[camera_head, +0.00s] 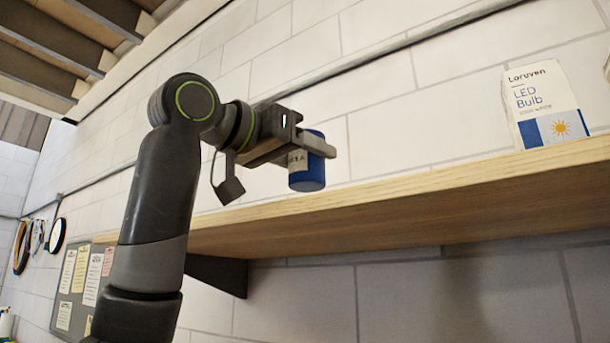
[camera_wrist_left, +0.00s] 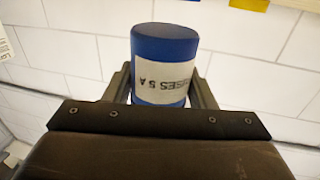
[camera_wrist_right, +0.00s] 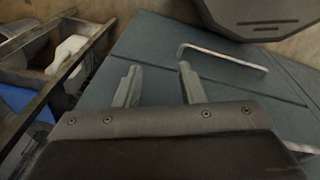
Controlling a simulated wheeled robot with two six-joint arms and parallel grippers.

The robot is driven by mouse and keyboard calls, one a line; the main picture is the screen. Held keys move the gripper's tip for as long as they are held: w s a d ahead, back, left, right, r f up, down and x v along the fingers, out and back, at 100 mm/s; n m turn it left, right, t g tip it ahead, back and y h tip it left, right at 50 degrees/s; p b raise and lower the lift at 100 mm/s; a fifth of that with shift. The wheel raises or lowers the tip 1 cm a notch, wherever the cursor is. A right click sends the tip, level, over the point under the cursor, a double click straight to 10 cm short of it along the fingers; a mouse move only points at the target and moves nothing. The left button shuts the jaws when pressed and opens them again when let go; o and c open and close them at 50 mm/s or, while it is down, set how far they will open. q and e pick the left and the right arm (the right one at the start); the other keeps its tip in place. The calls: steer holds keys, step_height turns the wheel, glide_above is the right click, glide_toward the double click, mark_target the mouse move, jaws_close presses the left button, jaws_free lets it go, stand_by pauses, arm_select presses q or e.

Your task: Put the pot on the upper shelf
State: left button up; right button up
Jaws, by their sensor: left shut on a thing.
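The blue pot (camera_head: 308,172), with a pale printed label, is held in my left gripper (camera_head: 318,148) above the front part of the wooden upper shelf (camera_head: 400,212). In the left wrist view the pot (camera_wrist_left: 165,48) stands between the two fingers, and its label print reads upside down there. My right gripper (camera_wrist_right: 157,82) is open and empty in the right wrist view, over a dark grey surface.
An LED bulb box (camera_head: 543,105) stands on the shelf at the right. The shelf between it and the pot looks clear. A dark bracket (camera_head: 218,273) supports the shelf.

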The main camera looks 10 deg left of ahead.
mark_target(292, 173)
arm_select(q)
steer(key=shift+s+a+f, duration=0.1)
steer(key=shift+s+f, duration=0.25)
steer(key=shift+f, duration=0.5)
steer(key=shift+a+f, duration=0.1)
steer(key=shift+f, duration=0.3)
steer(key=shift+w+f, duration=0.25)
steer(key=shift+f, duration=0.1)
arm_select(e)
steer(key=shift+s+d+r, duration=0.15)
steer(key=shift+s+r, duration=0.1)
steer(key=shift+s, duration=0.25)
arm_select(q)
steer(key=shift+s, duration=0.15)
steer(key=shift+f, duration=0.15)
steer(key=o, duration=0.7)
steer(key=shift+s, duration=0.1)
steer(key=shift+c, duration=0.2)
steer(key=o, duration=0.3)
steer(key=shift+o, duration=0.2)
arm_select(e)
steer(key=shift+w+a+f, duration=0.15)
steer(key=shift+w+a, duration=0.05)
